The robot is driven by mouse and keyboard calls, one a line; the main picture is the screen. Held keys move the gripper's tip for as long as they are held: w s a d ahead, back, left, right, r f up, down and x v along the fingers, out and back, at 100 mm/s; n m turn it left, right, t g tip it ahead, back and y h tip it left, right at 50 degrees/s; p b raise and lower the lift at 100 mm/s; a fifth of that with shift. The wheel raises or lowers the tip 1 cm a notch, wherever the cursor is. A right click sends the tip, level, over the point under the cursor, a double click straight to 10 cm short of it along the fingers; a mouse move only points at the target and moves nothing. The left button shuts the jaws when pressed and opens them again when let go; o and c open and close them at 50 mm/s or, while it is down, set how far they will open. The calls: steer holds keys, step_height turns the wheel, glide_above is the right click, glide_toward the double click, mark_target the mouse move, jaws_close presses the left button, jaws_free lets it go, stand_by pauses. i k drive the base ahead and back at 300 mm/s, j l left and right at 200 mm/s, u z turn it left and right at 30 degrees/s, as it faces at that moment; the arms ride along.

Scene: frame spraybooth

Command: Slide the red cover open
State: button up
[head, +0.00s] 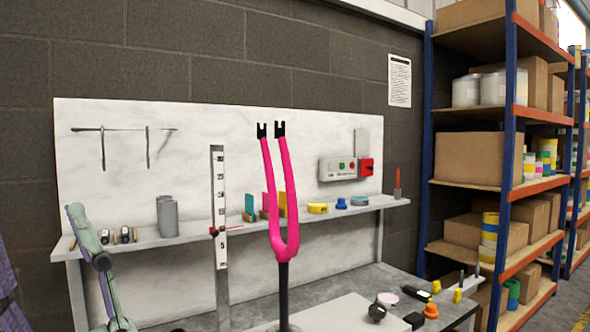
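A red cover (366,168) sits at the right end of a grey control box (337,168) on the white back panel. The box has a green and a red button on its front. A grey plate (361,139) is right above the red cover. The cover looks like a small red block with a darker mark on its front; what lies behind it is hidden. My gripper is not in view.
A pink fork (266,200) stands upright on a black post in front of the bench. A shelf (240,231) with small items runs below the control box. A white upright scale (221,210) stands left of the fork. Green frame tubing (85,232) is at left, a loaded rack (512,130) at right.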

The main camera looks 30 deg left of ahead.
mark_target(367, 165)
steer(key=u, duration=0.4)
steer(key=i+l, duration=0.3)
steer(key=i+l+u, duration=0.1)
steer(key=i+l, duration=0.2)
steer(key=l, duration=0.15)
steer(key=i+l, duration=0.3)
steer(key=l, duration=0.15)
steer(key=i+l+u, duration=0.1)
steer(key=i+l, duration=0.45)
steer(key=l, duration=0.25)
steer(key=i+l+u, duration=0.1)
steer(key=i+l, duration=0.2)
steer(key=l, duration=0.15)
steer(key=i+l, duration=0.15)
steer(key=i, duration=0.25)
steer(key=i+l+u, duration=0.1)
steer(key=i, duration=0.25)
steer(key=i+l, duration=0.2)
steer(key=i, duration=0.2)
steer(key=i+j, duration=0.2)
steer(key=i, duration=0.1)
